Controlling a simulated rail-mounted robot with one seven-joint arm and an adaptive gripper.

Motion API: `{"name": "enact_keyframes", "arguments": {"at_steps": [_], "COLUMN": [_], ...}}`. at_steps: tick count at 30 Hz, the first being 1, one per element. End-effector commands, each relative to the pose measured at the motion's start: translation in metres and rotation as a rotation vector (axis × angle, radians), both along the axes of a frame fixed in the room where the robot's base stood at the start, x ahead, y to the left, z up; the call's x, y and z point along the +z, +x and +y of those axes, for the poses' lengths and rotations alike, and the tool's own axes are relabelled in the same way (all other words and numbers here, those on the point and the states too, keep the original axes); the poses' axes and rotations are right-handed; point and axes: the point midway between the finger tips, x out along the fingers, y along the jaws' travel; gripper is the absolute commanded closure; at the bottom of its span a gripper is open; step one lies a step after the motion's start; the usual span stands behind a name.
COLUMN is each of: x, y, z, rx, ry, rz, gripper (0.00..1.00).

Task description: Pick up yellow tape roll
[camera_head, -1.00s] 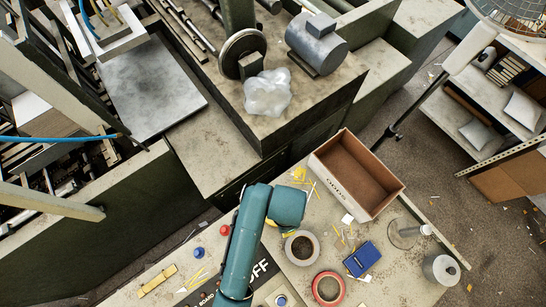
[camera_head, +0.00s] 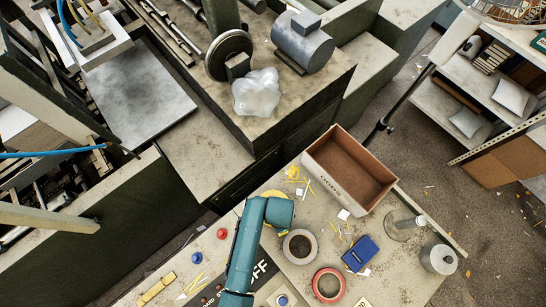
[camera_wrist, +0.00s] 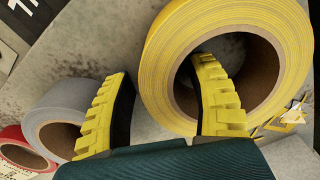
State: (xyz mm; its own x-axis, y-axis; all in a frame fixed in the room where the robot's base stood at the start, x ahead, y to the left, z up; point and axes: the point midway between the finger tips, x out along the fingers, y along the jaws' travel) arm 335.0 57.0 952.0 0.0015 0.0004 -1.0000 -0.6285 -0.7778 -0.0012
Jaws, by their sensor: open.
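The yellow tape roll (camera_wrist: 292,40) fills the upper right of the wrist view, with its brown core facing the camera. My gripper (camera_wrist: 160,85) is open, with its two yellow ribbed fingers spread apart. The right finger overlaps the roll's hole, and the left finger is outside the roll on its left, so the roll's near wall lies between them. Whether either finger touches the roll, I cannot tell. In the head view my arm hides most of this area, including the fingertips.
A grey tape roll (camera_head: 288,246) and a red tape roll (camera_head: 316,283) lie close by; both also show in the wrist view. A blue box (camera_head: 361,254), an open cardboard box (camera_head: 335,187) and a metal cylinder (camera_head: 438,260) stand to the right. Small yellow scraps litter the table.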

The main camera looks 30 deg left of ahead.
Motion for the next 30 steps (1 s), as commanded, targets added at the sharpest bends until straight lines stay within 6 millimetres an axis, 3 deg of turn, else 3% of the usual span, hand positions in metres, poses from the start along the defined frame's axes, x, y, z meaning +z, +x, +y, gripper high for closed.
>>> {"name": "enact_keyframes", "arguments": {"at_steps": [1,9,10,24,30], "x": [0.0,0.0,0.0,0.002,0.039], "y": [0.0,0.0,0.0,0.0,0.001], "z": [0.0,0.0,0.0,0.0,0.0], "rx": [0.0,0.0,0.0,0.0,0.0], "ry": [0.0,0.0,0.0,0.001,0.002], "rz": [0.0,0.001,0.001,-0.001,-0.004], "gripper": [0.46,0.97,1.0,1.0,1.0]}}
